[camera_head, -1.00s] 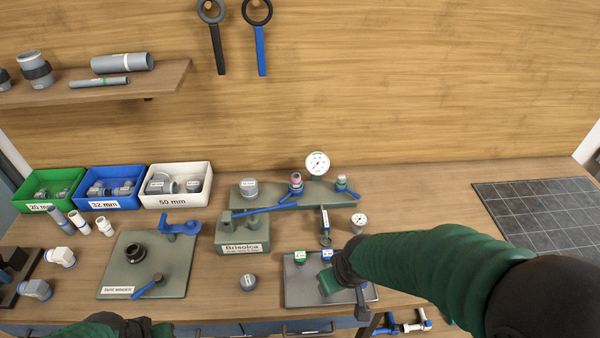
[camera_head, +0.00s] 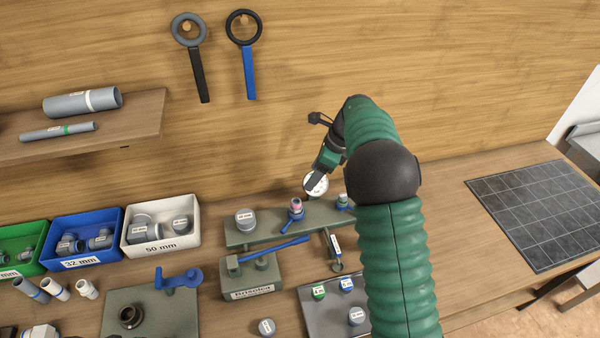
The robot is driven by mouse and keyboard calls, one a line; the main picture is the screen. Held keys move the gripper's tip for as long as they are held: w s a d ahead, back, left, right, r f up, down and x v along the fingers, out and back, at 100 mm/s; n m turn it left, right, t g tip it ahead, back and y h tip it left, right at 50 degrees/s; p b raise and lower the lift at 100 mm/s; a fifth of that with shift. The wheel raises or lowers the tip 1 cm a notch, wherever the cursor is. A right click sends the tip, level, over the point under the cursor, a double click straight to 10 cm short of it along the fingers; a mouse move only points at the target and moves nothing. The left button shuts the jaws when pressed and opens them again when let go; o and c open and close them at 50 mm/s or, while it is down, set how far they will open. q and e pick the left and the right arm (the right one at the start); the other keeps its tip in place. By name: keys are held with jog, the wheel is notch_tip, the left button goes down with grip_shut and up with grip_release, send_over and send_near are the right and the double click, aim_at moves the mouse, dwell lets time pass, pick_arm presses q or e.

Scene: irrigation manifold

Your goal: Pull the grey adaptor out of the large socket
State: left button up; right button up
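A wide grey fitting (camera_head: 245,220) with a white label stands upright in the left port of the green manifold (camera_head: 273,232); I cannot tell for certain that it is the adaptor. Next to it stands a narrower fitting with a pinkish top (camera_head: 296,206), and a green-banded one (camera_head: 342,201) is at the right end. My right gripper (camera_head: 314,184) is raised above the manifold and points down, its fingers in front of the gauge (camera_head: 318,189). It is apart from the wide grey fitting, and its opening is hard to see. My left gripper is out of view.
A grey tray (camera_head: 312,319) holds small green, blue and grey labelled pieces. A loose grey piece (camera_head: 266,327) is left of it. The Brisolca block (camera_head: 250,285) with its blue lever stands in front of the manifold. A dark grid mat (camera_head: 535,215) is at right.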

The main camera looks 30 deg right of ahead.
aim_at(296, 201)
jog(key=p+x, duration=0.2)
jog(key=x, duration=1.3)
jog(key=shift+s+a, duration=0.1)
jog(key=shift+s, duration=0.05)
jog(key=shift+f+p, duration=0.3)
jog(key=shift+f, duration=0.2)
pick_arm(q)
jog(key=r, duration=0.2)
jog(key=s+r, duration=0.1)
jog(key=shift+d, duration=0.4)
pick_arm(e)
jog(key=shift+f, duration=0.15)
jog(key=shift+c, duration=0.4)
jog(key=c, duration=1)
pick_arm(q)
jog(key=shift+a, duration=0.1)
pick_arm(e)
jog(key=o, duration=1.1)
